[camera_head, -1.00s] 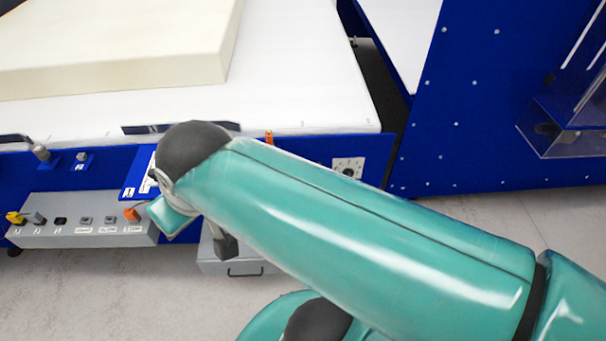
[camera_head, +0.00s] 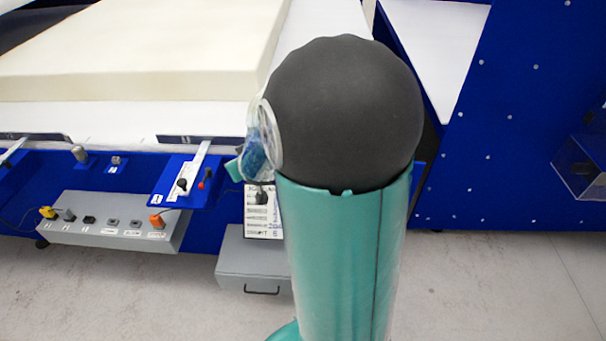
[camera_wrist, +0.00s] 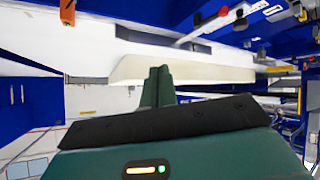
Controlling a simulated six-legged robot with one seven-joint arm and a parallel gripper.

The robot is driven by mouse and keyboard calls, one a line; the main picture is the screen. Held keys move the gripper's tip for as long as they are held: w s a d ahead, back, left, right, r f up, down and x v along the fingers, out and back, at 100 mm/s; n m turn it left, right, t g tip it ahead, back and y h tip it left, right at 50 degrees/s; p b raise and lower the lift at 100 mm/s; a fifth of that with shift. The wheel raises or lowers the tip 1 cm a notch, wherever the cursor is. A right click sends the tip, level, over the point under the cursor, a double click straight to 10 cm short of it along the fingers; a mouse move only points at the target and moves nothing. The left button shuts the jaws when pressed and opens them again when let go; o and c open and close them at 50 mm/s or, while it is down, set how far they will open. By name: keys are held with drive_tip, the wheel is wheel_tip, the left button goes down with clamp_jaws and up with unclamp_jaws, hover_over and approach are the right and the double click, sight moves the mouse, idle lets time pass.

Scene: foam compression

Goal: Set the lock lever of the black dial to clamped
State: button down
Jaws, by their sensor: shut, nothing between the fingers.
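My gripper (camera_wrist: 158,82) shows in the wrist view with its two dark green fingers together and nothing between them. In the head view my arm's bulky end hides most of it. A red knob (camera_wrist: 224,12) and a black knob (camera_wrist: 240,23) show at the top right of the wrist view, apart from my fingers. I cannot tell which part is the dial's lock lever, or its setting.
A cream foam block (camera_head: 140,60) lies on the white bench top. A grey control box (camera_head: 110,222) with several switches hangs at front left. A grey drawer box (camera_head: 250,265) is beside my arm. A blue panel (camera_head: 500,120) stands at right. Floor at front left is clear.

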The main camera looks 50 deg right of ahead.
drive_tip(key=s+d+f+m+t+h, duration=0.2)
drive_tip(key=d+f+h, duration=0.1)
drive_tip(key=d+f, duration=1.05)
drive_tip(key=s+d+f+m+h, duration=0.2)
drive_tip(key=s+f+h, duration=0.1)
drive_tip(key=s+f, duration=0.3)
drive_tip(key=s+d+f+m+h, duration=0.2)
drive_tip(key=s+d+f+h, duration=0.1)
drive_tip(key=s+f, duration=0.3)
drive_tip(key=shift+s+d+f, duration=0.25)
drive_tip(key=shift+s+f, duration=0.1)
drive_tip(key=shift+s, duration=0.15)
drive_tip(key=w+d+f, duration=0.4)
drive_tip(key=w+d, duration=0.2)
drive_tip(key=d, duration=0.2)
drive_tip(key=shift+w+d+f, duration=0.2)
drive_tip(key=shift+w+d, duration=0.1)
